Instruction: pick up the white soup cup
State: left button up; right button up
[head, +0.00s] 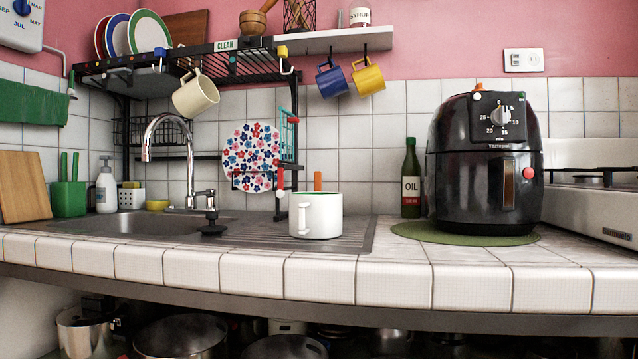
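The white soup cup (320,217) stands upright on the ribbed metal drainboard (357,236), close to the front edge of the tiled counter. Its handle is on the left side as seen in the head view, and a green tint shows at its rim. Neither of my grippers shows in the head view, so their positions relative to the cup are not visible.
The sink (150,223) and faucet (165,140) are left of the cup. An oil bottle (411,180) and a black air fryer (487,165) stand to its right. A cream mug (195,95) hangs above. Pots (182,337) sit below. The counter's front edge is clear.

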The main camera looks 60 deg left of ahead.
aim_at(312, 214)
jog(key=u, duration=1.95)
